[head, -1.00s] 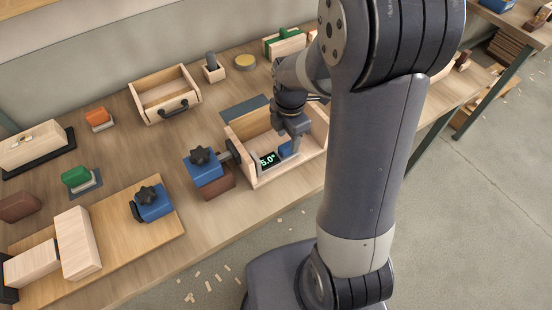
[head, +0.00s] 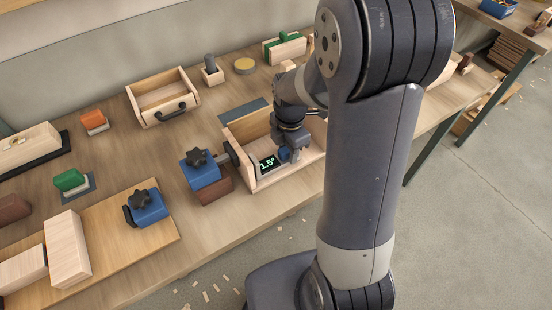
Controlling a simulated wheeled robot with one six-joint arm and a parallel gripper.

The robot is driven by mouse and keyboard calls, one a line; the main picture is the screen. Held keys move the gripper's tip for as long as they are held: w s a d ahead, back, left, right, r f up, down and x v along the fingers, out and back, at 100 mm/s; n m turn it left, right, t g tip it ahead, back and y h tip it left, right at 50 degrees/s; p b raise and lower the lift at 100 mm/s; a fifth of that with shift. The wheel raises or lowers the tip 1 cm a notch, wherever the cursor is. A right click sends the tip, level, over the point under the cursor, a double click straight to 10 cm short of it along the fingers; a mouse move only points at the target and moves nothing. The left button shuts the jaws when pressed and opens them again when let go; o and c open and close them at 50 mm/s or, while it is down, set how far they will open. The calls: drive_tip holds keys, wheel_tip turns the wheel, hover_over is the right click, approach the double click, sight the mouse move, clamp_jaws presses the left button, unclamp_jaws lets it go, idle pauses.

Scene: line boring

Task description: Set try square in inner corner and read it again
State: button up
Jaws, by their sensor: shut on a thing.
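The try square (head: 268,164) has a dark display with green digits that read 1.5°. It is inside the open wooden box (head: 262,183), at the box's left end. My gripper (head: 287,156) reaches down into the box and is shut on the square's blue part. My gripper hides part of the square, so I cannot tell whether its edges touch both walls of the corner.
A blue clamp (head: 201,172) with a black knob stands at the box's left end. A second blue clamp (head: 148,206) sits on a board to the left. A drawer (head: 164,97) with a black handle stands behind.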

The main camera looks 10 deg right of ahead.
clamp_jaws()
wheel_tip(320, 180, up, 12)
drive_tip(key=p, duration=0.9)
idle(0.8)
drive_tip(key=shift+s, duration=0.1)
idle(0.4)
